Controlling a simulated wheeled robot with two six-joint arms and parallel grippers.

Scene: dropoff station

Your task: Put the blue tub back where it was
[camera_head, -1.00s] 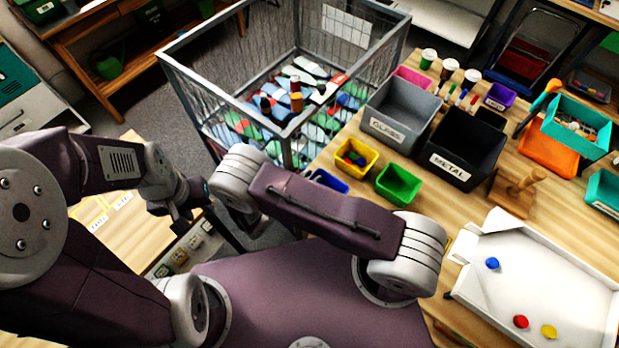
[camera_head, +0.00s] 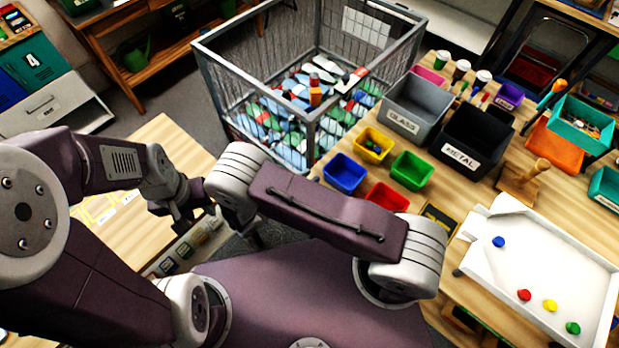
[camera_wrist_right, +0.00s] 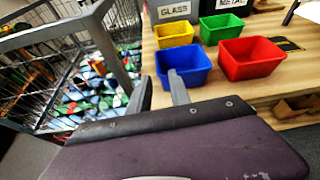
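The blue tub (camera_head: 344,174) stands upright at the near left corner of the right-hand table, beside the yellow tub (camera_head: 372,145) and the red tub (camera_head: 386,197). The green tub (camera_head: 411,170) is to its right. In the right wrist view the blue tub (camera_wrist_right: 183,68) looks empty. My right gripper (camera_wrist_right: 160,90) is open there, its fingers apart, one overlapping the tub's near side; I cannot tell whether they touch. My right arm hides this gripper in the head view. My left gripper (camera_head: 190,207) hangs left of the tubs, near the left table; its opening is unclear.
A wire cage (camera_head: 310,85) of bottles stands left of the tubs. Grey GLASS (camera_head: 405,122) and black METAL (camera_head: 462,155) bins stand behind them. A white tray (camera_head: 560,262) with coloured knobs lies right.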

